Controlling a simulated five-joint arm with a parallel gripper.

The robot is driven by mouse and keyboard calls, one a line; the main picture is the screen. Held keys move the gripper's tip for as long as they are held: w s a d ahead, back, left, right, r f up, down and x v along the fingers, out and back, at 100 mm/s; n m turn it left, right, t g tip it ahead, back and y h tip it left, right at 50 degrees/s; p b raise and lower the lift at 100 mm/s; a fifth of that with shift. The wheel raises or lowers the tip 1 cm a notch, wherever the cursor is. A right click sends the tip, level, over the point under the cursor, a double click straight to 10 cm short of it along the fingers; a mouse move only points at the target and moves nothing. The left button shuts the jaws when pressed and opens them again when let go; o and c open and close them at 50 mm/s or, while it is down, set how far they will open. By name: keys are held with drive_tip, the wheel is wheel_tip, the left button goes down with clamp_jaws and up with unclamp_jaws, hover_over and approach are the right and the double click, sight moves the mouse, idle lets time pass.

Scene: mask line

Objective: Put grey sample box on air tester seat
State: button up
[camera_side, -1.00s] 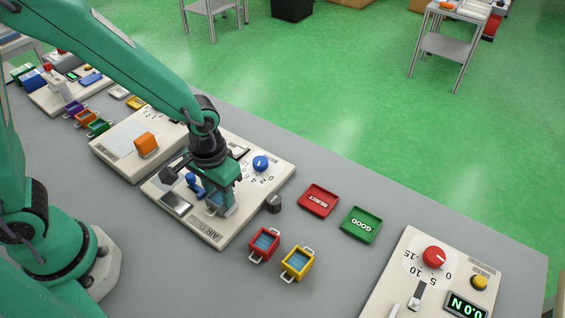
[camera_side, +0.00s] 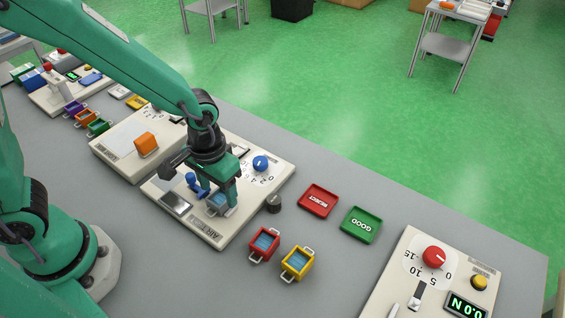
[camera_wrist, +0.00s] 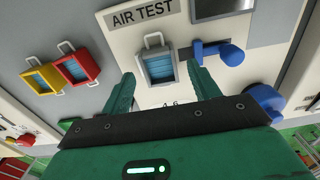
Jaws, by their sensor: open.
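The grey sample box (camera_wrist: 159,67), with blue filling and pale handles, stands upright on the air tester (camera_wrist: 118,47), beside the blue clamp lever (camera_wrist: 219,53). It also shows under my gripper in the side view (camera_side: 217,201). The seat beneath it is hidden. My gripper (camera_wrist: 162,82) is open, with one finger on each side of the box and gaps between them in the wrist view. In the side view my gripper (camera_side: 215,194) is just above the box, which stays on the tester.
A red box (camera_side: 264,243) and a yellow box (camera_side: 297,262) stand to the right of the tester. A dark knob-like weight (camera_side: 274,204), a red REJECT tray (camera_side: 318,200) and a green GOOD tray (camera_side: 361,224) lie farther right. An orange block (camera_side: 146,144) stands left.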

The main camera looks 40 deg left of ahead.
sight(218, 196)
wheel_tip(218, 196, up, 11)
idle(0.5)
drive_tip(key=shift+a, duration=0.1)
idle(0.5)
drive_tip(key=s+a+r+t, duration=0.2)
drive_tip(key=s+a+r, duration=0.1)
drive_tip(key=a, duration=0.3)
drive_tip(key=s+a+r+t, duration=0.3)
drive_tip(key=a+r, duration=0.2)
drive_tip(key=a, duration=0.2)
drive_tip(key=shift+s+r+t, duration=0.25)
drive_tip(key=shift+s+t, duration=0.05)
